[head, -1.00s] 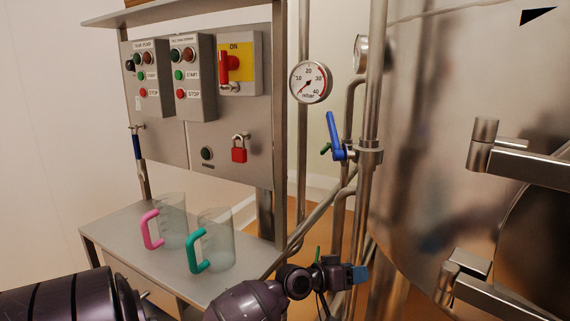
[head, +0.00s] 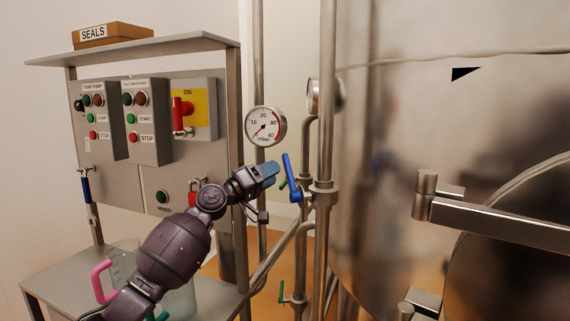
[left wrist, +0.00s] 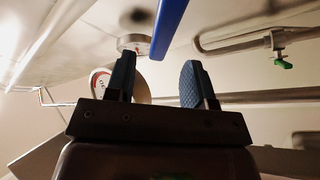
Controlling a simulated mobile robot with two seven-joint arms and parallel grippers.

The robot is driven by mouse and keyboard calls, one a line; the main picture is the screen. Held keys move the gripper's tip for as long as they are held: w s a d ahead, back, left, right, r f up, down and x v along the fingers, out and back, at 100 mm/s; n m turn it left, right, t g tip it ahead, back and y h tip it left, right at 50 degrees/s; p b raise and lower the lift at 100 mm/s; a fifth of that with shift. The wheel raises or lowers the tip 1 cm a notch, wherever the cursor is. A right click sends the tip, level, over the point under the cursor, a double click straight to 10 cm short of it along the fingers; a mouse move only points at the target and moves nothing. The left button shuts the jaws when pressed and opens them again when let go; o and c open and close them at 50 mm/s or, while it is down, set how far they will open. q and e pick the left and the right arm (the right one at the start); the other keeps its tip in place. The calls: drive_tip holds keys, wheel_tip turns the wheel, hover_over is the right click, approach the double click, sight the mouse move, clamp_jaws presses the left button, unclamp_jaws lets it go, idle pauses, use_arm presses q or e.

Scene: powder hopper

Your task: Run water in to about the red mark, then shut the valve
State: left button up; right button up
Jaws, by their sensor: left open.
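A valve with a long blue lever handle (head: 291,178) sits on the steel pipework left of the tank, its handle standing nearly upright. My left gripper (head: 271,171) is just left of the handle and apart from it in the head view. In the left wrist view, the gripper (left wrist: 158,78) is open with nothing between its fingers, and the blue handle (left wrist: 168,25) shows beyond them. A round mbar gauge (head: 265,126) with red on its dial is above the gripper. I cannot make out a separate red level mark. My right gripper is not in view.
The steel tank (head: 390,130) with hinge arms fills the right. Green-handled valves are at the pipes, one low down (head: 283,292). A control panel (head: 140,180) is at left, above a shelf with a pink-handled jug (head: 122,265), partly behind my arm.

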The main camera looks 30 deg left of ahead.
sight(284, 166)
use_arm(q)
drive_tip(key=x, duration=0.4)
drive_tip(key=shift+r+p, duration=0.1)
drive_tip(key=shift+p, duration=0.25)
drive_tip(key=shift+x, duration=0.9)
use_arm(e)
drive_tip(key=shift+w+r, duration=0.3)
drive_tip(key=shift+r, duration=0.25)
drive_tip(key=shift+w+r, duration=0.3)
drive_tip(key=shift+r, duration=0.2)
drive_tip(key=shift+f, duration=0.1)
use_arm(q)
drive_tip(key=shift+c, duration=0.6)
clamp_jaws()
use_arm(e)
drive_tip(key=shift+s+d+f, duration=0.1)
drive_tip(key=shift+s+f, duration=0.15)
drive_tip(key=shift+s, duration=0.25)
